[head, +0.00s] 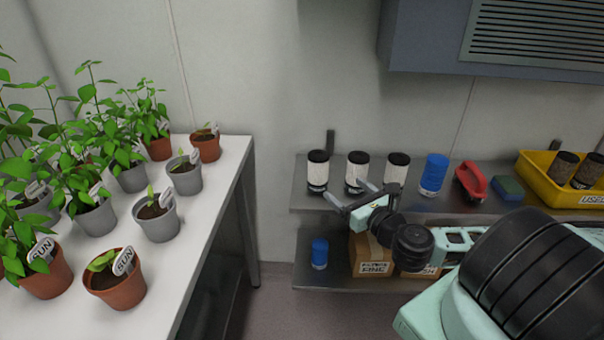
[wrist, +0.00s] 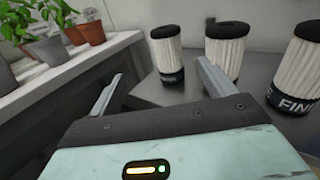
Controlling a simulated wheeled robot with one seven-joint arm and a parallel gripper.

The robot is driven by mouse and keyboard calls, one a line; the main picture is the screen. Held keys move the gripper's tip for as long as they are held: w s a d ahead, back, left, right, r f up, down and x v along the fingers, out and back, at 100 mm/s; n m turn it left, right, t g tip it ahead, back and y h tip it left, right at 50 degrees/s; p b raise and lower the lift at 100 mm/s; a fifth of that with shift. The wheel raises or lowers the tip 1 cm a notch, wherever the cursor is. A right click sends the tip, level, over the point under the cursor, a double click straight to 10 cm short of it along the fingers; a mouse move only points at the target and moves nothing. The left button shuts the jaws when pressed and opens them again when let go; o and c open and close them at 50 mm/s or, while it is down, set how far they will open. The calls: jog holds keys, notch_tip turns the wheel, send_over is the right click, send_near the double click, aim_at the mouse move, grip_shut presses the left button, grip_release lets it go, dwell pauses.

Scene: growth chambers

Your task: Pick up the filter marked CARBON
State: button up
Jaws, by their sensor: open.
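Three white pleated filters with black caps stand upright in a row on the upper shelf: left (head: 318,172), middle (head: 357,168) and right (head: 397,166). The wrist view shows the left filter (wrist: 167,50), the middle filter (wrist: 225,52) and the right filter (wrist: 297,58). The right one's dark band shows letters starting "FIN". I cannot read CARBON on any filter. My gripper (head: 345,187) is open and empty at the shelf's front. In the wrist view its fingers (wrist: 159,70) point toward the left and middle filters, apparently short of them.
A blue canister (head: 433,174), red tool (head: 470,181), green-blue sponge (head: 508,187) and yellow bin (head: 540,185) marked USED stand along the upper shelf (head: 302,198). The lower shelf holds another blue canister (head: 319,253) and cardboard boxes (head: 365,258). A bench (head: 215,217) with potted plants stands left.

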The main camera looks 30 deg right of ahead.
aim_at(324, 165)
jog(key=shift+m+h, duration=0.3)
jog(key=shift+m, duration=0.1)
jog(key=w+p, duration=0.1)
jog(key=w, duration=0.3)
jog(key=w+p, duration=0.1)
jog(key=w, duration=0.3)
jog(key=w+d+p, duration=0.1)
jog(key=w, duration=0.3)
jog(key=shift+w+r+p, duration=0.15)
jog(key=shift+r+p, duration=0.05)
jog(key=shift+p, duration=0.2)
jog(key=shift+w+d+r+p, duration=0.15)
jog(key=shift+w+p, duration=0.45)
jog(key=shift+w, duration=0.75)
jog(key=shift+w+d+p, duration=0.1)
jog(key=shift+w+p, duration=0.45)
jog(key=shift+w, duration=0.75)
jog(key=c, duration=1.2)
